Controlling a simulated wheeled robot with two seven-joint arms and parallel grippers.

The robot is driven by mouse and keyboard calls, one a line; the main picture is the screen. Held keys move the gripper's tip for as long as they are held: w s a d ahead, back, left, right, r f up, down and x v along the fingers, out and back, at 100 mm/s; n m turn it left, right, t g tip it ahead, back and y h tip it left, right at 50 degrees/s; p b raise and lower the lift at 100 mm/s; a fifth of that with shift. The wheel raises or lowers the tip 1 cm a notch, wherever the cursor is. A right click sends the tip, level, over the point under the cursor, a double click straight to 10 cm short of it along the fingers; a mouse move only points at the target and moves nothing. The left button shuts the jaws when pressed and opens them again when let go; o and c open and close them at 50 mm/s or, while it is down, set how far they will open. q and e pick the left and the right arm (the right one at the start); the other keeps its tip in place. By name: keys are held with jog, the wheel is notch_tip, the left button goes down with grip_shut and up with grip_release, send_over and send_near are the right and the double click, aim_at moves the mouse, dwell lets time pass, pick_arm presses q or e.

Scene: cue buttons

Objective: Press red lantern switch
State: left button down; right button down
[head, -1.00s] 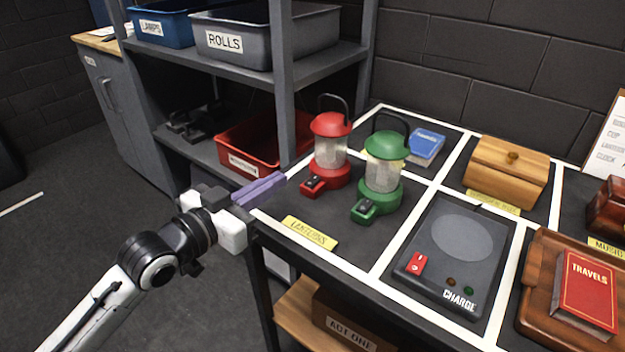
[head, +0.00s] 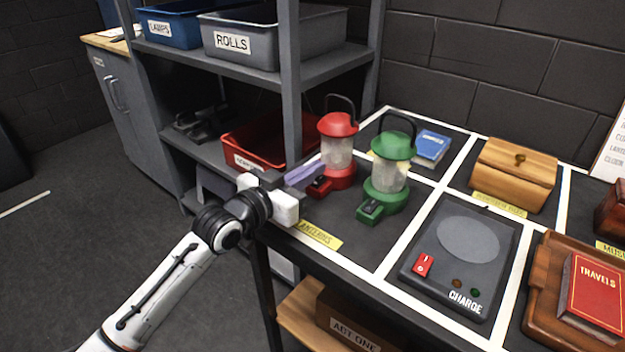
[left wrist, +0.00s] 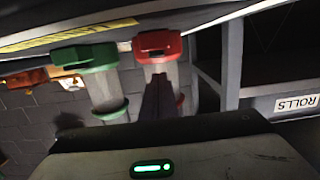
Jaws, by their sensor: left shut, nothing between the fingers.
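The red lantern (head: 338,150) stands upright on the black table, with its small red switch box (head: 320,186) at the front of its base. My left gripper (head: 303,173) is shut and empty, its purple fingers pointing at the lantern just left of and above the switch box. I cannot tell whether the fingertips touch it. In the left wrist view the red lantern (left wrist: 157,46) appears upside down, with the dark fingers (left wrist: 158,95) in front of it. The green lantern (head: 389,160) stands to the right of the red one, with a green switch box. My right gripper is not in view.
A shelf post (head: 290,90) rises close behind my left gripper. A red bin (head: 235,152) sits on the shelf behind. The charge pad (head: 440,285) with a red switch lies right of the lanterns. A yellow label (head: 318,235) lies at the table's front edge.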

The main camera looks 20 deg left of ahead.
pick_arm(q)
jog(key=shift+w+f, duration=0.1)
jog(key=shift+f, duration=0.9)
